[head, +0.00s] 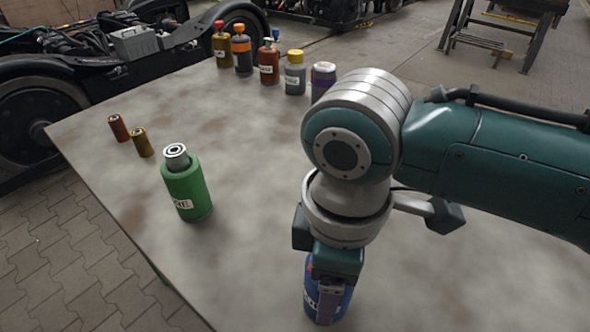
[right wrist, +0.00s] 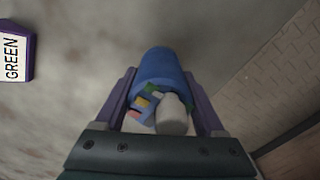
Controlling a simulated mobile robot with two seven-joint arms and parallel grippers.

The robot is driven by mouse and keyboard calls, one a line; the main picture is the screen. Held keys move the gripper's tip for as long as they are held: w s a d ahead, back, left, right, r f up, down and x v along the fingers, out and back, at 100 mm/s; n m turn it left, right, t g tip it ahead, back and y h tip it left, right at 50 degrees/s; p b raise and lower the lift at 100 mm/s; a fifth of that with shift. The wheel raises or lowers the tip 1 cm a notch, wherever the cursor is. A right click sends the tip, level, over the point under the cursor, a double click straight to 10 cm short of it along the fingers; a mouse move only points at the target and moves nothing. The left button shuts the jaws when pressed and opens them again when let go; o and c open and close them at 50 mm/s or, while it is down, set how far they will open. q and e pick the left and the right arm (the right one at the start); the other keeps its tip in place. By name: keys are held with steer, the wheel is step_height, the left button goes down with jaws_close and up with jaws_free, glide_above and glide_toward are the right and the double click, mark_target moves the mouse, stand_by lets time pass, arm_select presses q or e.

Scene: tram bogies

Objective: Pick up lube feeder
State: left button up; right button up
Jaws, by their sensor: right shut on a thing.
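A blue cylinder (head: 340,302) with a partly hidden white label stands upright at the table's near edge, under my right gripper (head: 327,285). I cannot read its label or tell for sure that it is the lube feeder. In the right wrist view the blue cylinder (right wrist: 158,68) shows a pale grey rounded top and coloured patches. It sits between the two purple fingers of my right gripper (right wrist: 164,100), which is shut on it. The gripper hides part of it in the head view. My left gripper is not in view.
A green bottle (head: 187,190) and two small cylinders, reddish (head: 118,128) and yellow-brown (head: 142,142), stand on the table's left. Several bottles line the back, including a red-brown one (head: 269,65). A purple item labelled GREEN (right wrist: 14,55) is at the wrist view's left edge.

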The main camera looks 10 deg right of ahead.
steer(key=c, duration=0.5)
steer(key=shift+c, duration=0.2)
steer(key=shift+r, duration=0.15)
